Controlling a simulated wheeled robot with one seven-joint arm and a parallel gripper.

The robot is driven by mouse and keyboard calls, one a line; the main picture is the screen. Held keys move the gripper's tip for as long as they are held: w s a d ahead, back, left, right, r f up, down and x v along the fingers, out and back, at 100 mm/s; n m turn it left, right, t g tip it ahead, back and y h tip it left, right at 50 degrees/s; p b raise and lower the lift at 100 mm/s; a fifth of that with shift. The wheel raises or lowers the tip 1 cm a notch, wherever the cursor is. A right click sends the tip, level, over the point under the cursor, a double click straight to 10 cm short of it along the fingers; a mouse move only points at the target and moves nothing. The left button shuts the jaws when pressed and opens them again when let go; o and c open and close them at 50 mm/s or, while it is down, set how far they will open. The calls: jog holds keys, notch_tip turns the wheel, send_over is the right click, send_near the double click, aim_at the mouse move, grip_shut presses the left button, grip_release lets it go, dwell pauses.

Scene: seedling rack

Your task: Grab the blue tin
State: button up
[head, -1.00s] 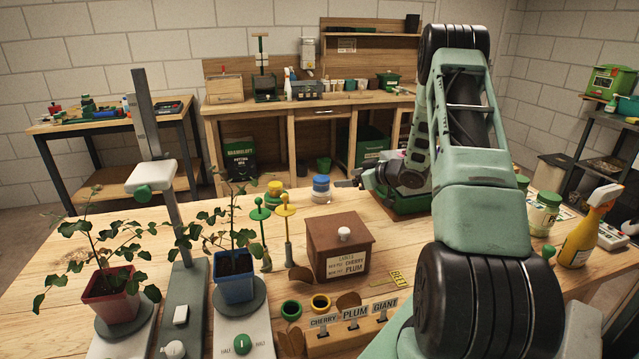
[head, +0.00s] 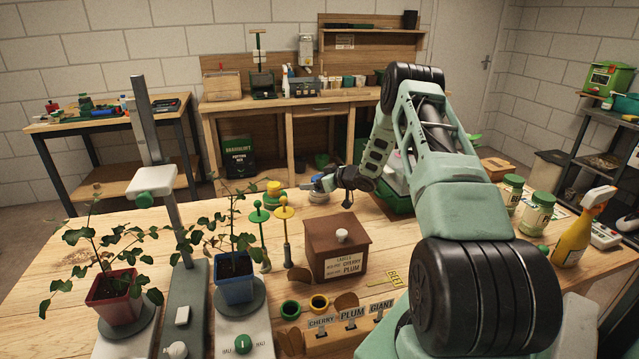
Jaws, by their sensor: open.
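The blue tin (head: 318,198) stands upright near the far edge of the wooden table, behind the brown box. Its upper part is largely covered by my gripper (head: 316,184), so only its lower body shows clearly. My gripper is open and at the tin's top in this view. I cannot tell whether the fingers are around the tin, above it or touching it.
A yellow-lidded tin (head: 274,190) stands just left of the blue tin. Green and yellow stemmed tools (head: 285,215) and a brown box (head: 336,246) stand nearer. Potted plants (head: 233,285) are at left, white jars (head: 536,215) at right.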

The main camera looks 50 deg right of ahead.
jog(key=c, duration=1.1)
